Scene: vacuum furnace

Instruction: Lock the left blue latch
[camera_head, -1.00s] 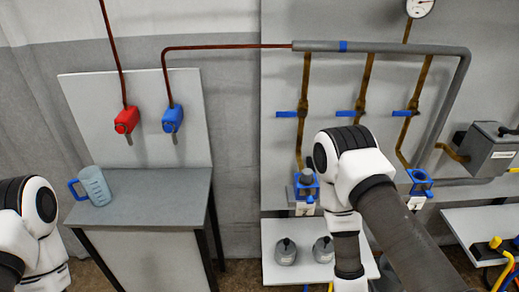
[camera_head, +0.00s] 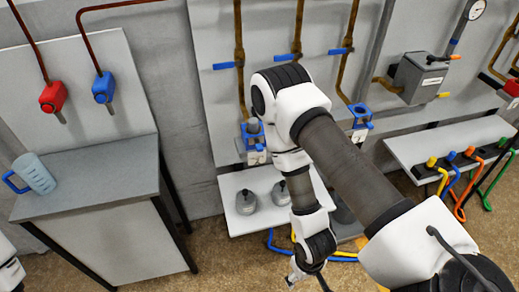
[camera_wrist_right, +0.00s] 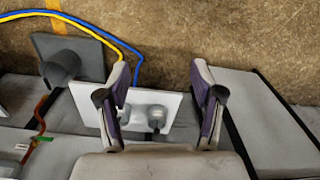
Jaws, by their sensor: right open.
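The left blue latch fitting (camera_head: 253,134) is on the wall panel in the head view, around a grey cylinder, with a white label below. A second blue fitting (camera_head: 361,117) is to its right, partly behind my right arm. Whether either latch is locked is too small to tell. My right gripper (camera_head: 296,276) hangs low near the floor, below and apart from the left fitting. In the right wrist view it (camera_wrist_right: 160,80) is open and empty, with its fingers spread above a white shelf. My left gripper is out of view.
The white shelf (camera_head: 232,222) below the fittings bears two grey weight-like pieces (camera_head: 246,202). Yellow and blue hoses (camera_head: 340,256) lie on the floor. A grey table (camera_head: 90,175) with a blue-handled jug (camera_head: 36,175) stands left. Blue valve handles (camera_head: 225,66) are above.

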